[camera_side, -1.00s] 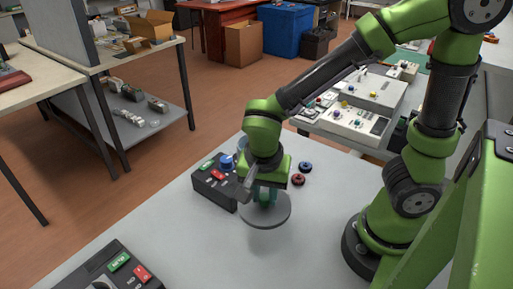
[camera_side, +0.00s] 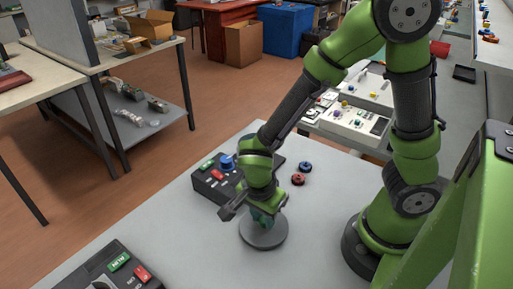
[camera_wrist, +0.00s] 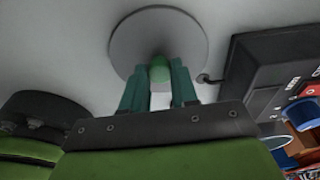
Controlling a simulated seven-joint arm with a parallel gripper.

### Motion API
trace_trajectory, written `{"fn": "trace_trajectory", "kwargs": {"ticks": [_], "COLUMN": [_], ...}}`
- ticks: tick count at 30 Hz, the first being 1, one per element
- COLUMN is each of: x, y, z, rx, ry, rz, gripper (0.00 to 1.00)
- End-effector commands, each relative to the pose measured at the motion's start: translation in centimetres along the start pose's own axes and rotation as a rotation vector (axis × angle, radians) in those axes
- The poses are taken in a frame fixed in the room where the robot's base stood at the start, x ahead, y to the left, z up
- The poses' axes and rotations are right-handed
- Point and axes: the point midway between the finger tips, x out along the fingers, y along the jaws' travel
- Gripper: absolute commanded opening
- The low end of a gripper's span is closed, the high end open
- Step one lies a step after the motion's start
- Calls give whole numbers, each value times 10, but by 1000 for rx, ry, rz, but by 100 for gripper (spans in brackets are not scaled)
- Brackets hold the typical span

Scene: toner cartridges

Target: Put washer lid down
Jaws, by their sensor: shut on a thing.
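The washer lid is a round grey disc (camera_side: 262,238) low over the near part of the grey table, or resting on it; I cannot tell if there is a gap. It also shows in the wrist view (camera_wrist: 130,40), with a green knob (camera_wrist: 159,70) at its centre. My gripper (camera_side: 262,218) points down above the lid. In the wrist view, its teal fingers (camera_wrist: 158,80) stand on both sides of the knob and are shut on it. The fingers hide part of the knob and lid.
A black control box (camera_side: 208,188) with buttons and a blue knob stands just behind and left of the lid. A dark blue ring (camera_side: 305,167) and a red ring (camera_side: 298,179) lie behind it, to the right. Another black box (camera_side: 105,272) is at the front left. Table between is clear.

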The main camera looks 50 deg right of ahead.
Motion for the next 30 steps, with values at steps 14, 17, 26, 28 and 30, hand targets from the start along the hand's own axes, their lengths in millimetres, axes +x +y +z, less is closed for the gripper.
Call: {"fn": "trace_trajectory", "kwargs": {"ticks": [14,17,26,28,30], "x": [2,2,-6,-16,-29], "y": [0,0,-1,-2,-1], "z": [0,0,0,1,1], "rx": [0,0,0,0,-1], "ry": [0,0,-1,-2,-3], "rz": [0,0,-3,-6,-7], "gripper": [53,54,54,54,54]}}
